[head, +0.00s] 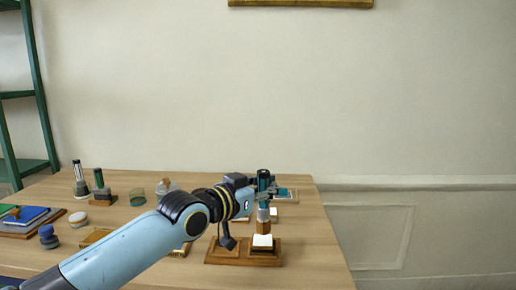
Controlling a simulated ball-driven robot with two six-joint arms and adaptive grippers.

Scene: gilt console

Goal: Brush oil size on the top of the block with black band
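My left gripper (265,186) is at the middle right of the table, shut around an upright brush (263,213). The brush has a dark and teal handle and a pale ferrule, with tan bristles pointing down. Directly below is a small block (262,241) with a white top, standing on the right part of a wooden tray (240,258). The bristle tip is at or just above the block's top; I cannot tell whether they touch. No black band is clear on this block at this size. My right gripper is out of view.
The wooden table (310,245) also holds a blue book (28,216), a dark blue knobbed item (48,236), a round pale tin (78,219) and upright tools (80,180) at the left. My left arm hides part of the middle. The table's right edge is clear.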

